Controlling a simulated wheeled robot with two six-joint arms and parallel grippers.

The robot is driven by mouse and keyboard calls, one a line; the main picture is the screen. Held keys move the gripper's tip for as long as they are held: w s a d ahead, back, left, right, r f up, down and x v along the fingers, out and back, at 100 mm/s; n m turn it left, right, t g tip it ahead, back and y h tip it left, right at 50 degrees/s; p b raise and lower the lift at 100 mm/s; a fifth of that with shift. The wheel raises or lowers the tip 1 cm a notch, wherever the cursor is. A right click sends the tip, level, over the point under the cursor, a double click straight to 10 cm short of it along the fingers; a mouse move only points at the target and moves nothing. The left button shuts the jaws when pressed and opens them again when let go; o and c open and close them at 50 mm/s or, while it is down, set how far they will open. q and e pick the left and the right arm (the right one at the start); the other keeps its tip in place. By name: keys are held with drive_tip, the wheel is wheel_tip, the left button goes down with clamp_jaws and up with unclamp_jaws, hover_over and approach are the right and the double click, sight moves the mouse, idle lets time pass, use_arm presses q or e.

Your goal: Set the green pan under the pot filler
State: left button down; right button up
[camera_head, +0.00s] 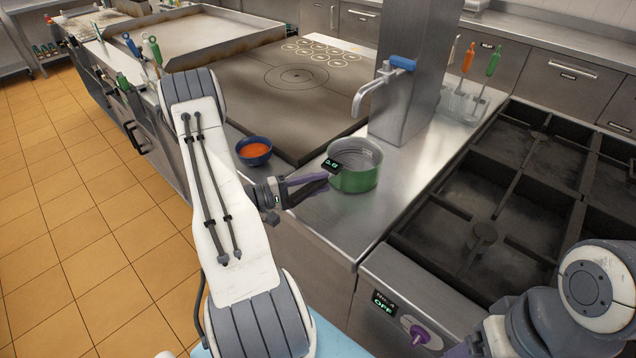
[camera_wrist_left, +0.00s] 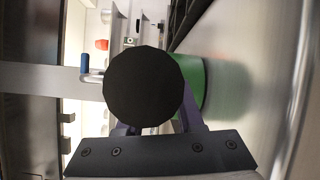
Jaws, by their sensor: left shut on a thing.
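The green pan (camera_head: 354,178) is upright on or just above the steel counter; I cannot tell whether it touches. It looks empty inside. The pot filler (camera_head: 370,92), a steel spout with a blue lever, comes off a steel column; its tip is above the pan in the picture. How far apart they are in depth is unclear. My left gripper (camera_head: 318,184), with purple fingers, is shut on the pan's dark handle, at the pan's left side. In the left wrist view the handle's round black end (camera_wrist_left: 144,87) hides much of the green pan (camera_wrist_left: 215,85). My right gripper is out of view.
A blue bowl with orange contents (camera_head: 254,151) stands left of the pan by the counter edge. A flat cooktop (camera_head: 290,100) lies behind. Utensils stand in a holder (camera_head: 465,103) beside the column. Bare counter lies right of the pan.

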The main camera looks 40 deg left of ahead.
use_arm(q)
drive_tip(key=shift+f, duration=0.25)
drive_tip(key=shift+c, duration=2.3)
unclamp_jaws()
drive_tip(key=shift+f, duration=0.1)
drive_tip(key=b+v, duration=0.3)
drive_tip(key=v, duration=0.7)
drive_tip(key=shift+s+b, duration=0.2)
drive_tip(key=shift+b, duration=0.15)
drive_tip(key=shift+a, duration=0.1)
